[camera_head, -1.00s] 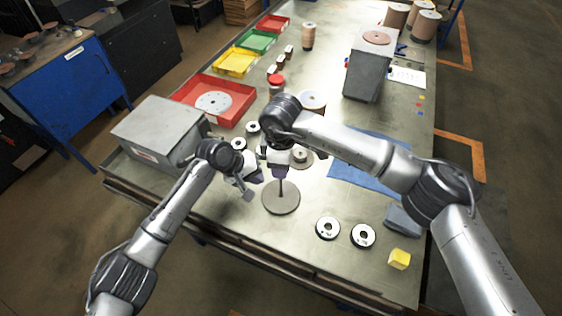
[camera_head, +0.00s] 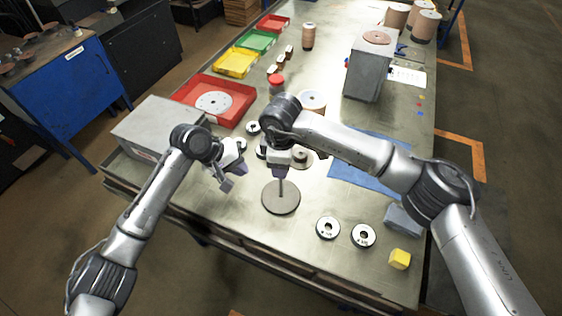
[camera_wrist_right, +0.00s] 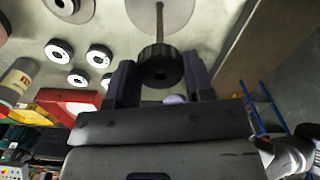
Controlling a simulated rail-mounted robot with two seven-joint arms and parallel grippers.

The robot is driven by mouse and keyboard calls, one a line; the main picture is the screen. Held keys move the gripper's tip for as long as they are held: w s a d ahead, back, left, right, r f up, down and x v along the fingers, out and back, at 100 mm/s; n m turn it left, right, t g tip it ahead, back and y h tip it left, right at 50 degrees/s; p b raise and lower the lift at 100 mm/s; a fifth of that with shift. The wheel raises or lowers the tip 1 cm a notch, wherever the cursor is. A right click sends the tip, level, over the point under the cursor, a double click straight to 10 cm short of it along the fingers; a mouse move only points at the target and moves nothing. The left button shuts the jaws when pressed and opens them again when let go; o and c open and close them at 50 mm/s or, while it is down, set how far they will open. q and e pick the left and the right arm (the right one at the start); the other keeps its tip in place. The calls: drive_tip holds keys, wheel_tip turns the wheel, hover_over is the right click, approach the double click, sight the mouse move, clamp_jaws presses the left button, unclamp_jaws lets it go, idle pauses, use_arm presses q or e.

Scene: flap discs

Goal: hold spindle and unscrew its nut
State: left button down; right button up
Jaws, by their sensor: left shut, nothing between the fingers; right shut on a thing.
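The spindle (camera_head: 282,187) is a thin upright rod on a round grey base (camera_head: 281,201) at the table's front middle. In the right wrist view the rod (camera_wrist_right: 159,22) runs from its base to the black ribbed nut (camera_wrist_right: 160,66). My right gripper (camera_head: 279,176) is above the spindle, with its fingers (camera_wrist_right: 160,85) on both sides of the nut, shut on it. I cannot tell whether the nut is still threaded. My left gripper (camera_head: 227,186) is shut and empty, left of the spindle and apart from it.
A grey box (camera_head: 158,129) and a red tray (camera_head: 240,112) with a disc stand at left. Free table surrounds the spindle base.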

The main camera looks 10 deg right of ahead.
drive_tip(key=shift+r, duration=0.15)
drive_tip(key=shift+r+p, duration=1.3)
drive_tip(key=shift+r, duration=0.3)
